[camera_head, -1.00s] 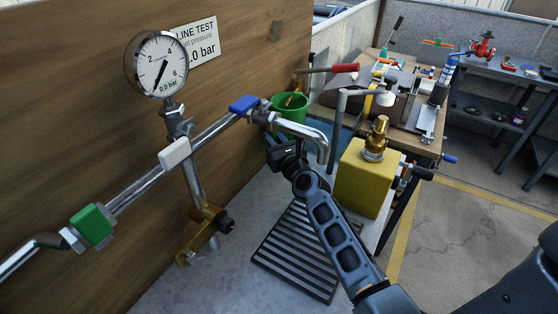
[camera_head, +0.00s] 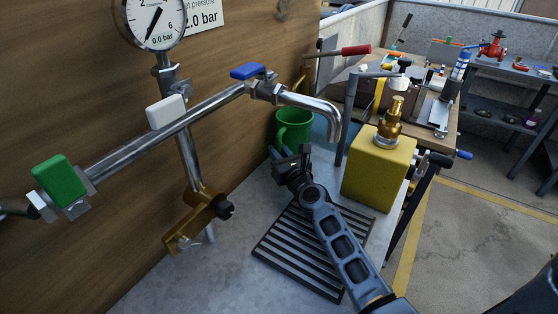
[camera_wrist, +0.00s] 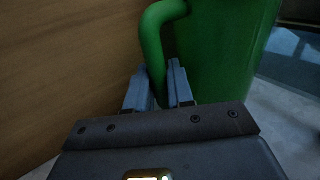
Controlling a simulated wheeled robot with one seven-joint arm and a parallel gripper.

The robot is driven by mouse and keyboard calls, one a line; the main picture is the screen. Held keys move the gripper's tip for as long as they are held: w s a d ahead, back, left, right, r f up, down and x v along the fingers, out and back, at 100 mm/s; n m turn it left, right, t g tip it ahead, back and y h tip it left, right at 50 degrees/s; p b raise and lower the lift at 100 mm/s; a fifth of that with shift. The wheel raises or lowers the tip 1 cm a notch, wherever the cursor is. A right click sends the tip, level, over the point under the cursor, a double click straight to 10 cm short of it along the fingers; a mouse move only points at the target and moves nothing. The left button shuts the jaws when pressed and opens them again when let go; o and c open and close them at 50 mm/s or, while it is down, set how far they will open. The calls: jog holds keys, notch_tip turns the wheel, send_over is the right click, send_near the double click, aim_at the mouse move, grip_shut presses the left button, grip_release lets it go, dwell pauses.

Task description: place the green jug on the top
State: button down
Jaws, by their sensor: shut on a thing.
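The green jug (camera_head: 295,127) stands upright near the back of the metal bench top (camera_head: 225,262), close to the wooden panel. It looks open at the rim, with its handle towards my gripper. In the head view my gripper (camera_head: 284,152) is at the jug's front left side. In the wrist view the jug's body (camera_wrist: 232,50) fills the upper right, and the fingers (camera_wrist: 160,92) close around the lower part of the curved handle (camera_wrist: 152,45). The jug's base is partly hidden by my gripper, so I cannot tell whether it touches the bench.
A chrome pipe with a downturned spout (camera_head: 330,118) hangs in front of the jug. A yellow box (camera_head: 376,178) with a brass fitting stands right. A black slotted grate (camera_head: 300,250) lies in front. The wooden panel (camera_head: 60,110) borders the left.

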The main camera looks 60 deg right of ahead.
jog(key=shift+f, duration=0.25)
jog(key=shift+f, duration=0.15)
jog(key=c, duration=1)
grip_release()
jog(key=shift+r, duration=0.25)
jog(key=b+v, duration=0.1)
jog(key=v, duration=1)
jog(key=shift+f, duration=0.2)
jog(key=shift+s+a+r+b, duration=0.1)
jog(key=shift+s+a+b, duration=0.25)
jog(key=shift+s, duration=0.1)
